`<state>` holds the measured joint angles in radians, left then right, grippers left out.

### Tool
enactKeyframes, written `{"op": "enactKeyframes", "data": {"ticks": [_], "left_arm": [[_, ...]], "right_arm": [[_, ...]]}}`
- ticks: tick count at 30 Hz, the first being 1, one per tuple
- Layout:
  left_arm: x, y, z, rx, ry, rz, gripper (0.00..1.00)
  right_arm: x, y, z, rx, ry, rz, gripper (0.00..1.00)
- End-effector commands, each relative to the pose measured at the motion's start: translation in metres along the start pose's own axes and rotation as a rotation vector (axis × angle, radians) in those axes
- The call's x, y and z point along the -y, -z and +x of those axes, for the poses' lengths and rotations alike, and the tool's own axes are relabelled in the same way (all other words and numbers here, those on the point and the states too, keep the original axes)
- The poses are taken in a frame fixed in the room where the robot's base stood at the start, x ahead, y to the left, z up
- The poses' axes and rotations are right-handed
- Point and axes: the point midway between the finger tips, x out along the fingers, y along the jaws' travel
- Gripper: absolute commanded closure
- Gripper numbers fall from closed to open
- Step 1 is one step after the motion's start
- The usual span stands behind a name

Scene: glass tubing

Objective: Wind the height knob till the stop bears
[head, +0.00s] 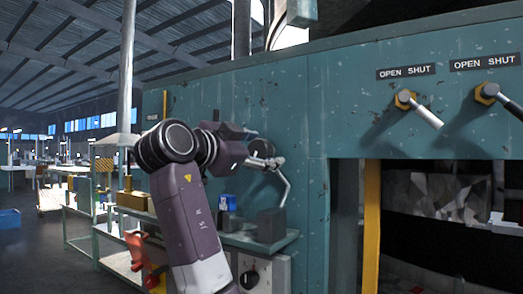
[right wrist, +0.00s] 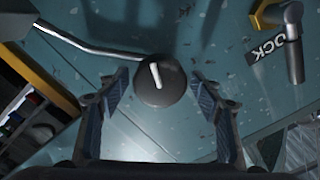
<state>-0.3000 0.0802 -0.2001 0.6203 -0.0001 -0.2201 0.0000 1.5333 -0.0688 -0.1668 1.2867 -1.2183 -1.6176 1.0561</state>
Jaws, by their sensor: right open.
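A dark ball-shaped knob (right wrist: 160,85) with a white line on its face shows in the right wrist view; I take it for the height knob. My right gripper (right wrist: 160,74) is open, with one finger on each side of it. A gap shows beside the knob on both sides. In the head view my right gripper (head: 247,145) is at the teal panel, beside a dark round part (head: 262,148). A bent metal rod (head: 287,188) hangs there; it also shows in the wrist view (right wrist: 85,45). I cannot pick out the stop. My left gripper is not in view.
A dark block (head: 271,226) stands on a shelf below the rod, near a blue box (head: 227,202). A black dial (head: 250,279) is lower down. Two OPEN SHUT levers (head: 424,113) (head: 508,104) are at right. A lever beside a LOCK label (right wrist: 294,45) is near the gripper.

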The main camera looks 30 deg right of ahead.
Motion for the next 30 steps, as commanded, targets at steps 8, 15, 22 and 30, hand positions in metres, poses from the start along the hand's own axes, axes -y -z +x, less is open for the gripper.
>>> {"op": "enactKeyframes", "data": {"ticks": [8, 15, 22, 30], "left_arm": [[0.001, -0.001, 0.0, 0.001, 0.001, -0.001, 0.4], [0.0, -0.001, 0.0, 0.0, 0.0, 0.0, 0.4], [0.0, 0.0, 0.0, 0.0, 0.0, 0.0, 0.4], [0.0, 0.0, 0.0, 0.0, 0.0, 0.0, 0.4]], "right_arm": [[0.001, -0.001, -0.012, 0.002, 0.002, -0.001, 0.4], [0.001, -0.001, -0.061, 0.002, 0.003, -0.001, 0.4], [0.001, -0.001, -0.103, 0.002, 0.002, 0.0, 0.4], [0.0, 0.0, -0.12, 0.0, 0.0, 0.0, 0.4]]}}
